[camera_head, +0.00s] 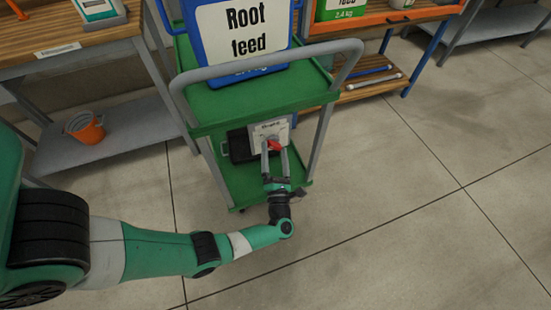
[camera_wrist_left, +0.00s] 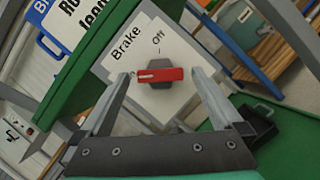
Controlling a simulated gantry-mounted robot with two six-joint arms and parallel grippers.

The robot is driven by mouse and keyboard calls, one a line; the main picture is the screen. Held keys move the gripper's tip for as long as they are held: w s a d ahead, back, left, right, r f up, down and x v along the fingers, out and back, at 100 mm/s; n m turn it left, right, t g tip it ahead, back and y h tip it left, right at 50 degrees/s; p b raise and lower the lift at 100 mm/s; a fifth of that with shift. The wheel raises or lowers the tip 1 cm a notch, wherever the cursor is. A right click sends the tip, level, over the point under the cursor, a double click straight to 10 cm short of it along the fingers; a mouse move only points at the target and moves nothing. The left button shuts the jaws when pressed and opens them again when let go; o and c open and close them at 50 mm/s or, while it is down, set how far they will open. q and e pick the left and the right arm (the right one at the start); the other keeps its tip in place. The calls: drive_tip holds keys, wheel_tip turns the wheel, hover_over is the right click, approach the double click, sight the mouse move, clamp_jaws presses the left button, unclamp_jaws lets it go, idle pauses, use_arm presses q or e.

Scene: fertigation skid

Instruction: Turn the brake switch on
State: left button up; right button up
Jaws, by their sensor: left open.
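The brake switch is a red handle on a dark round base, seen in the left wrist view (camera_wrist_left: 160,75) and in the head view (camera_head: 275,146). It sits on a pale panel (camera_wrist_left: 127,60) lettered "Brake" and "Off", fixed under the green cart's upper deck. In the left wrist view the handle lies nearly level across the picture, with the "Off" mark above it. My left gripper (camera_head: 274,151) is open, its two fingers on either side of the handle. Whether they touch it, I cannot tell. My right gripper is out of view.
The green cart (camera_head: 245,115) has grey push rails and carries a blue "Root feed" container (camera_head: 245,45). A dark box (camera_head: 240,146) is beside the panel. A shelf with an orange bucket (camera_head: 86,127) stands left. The floor at right is clear.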

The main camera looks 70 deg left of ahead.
use_arm(q)
drive_tip(key=v, duration=1.1)
drive_tip(key=shift+d, duration=0.25)
drive_tip(key=shift+s, duration=0.1)
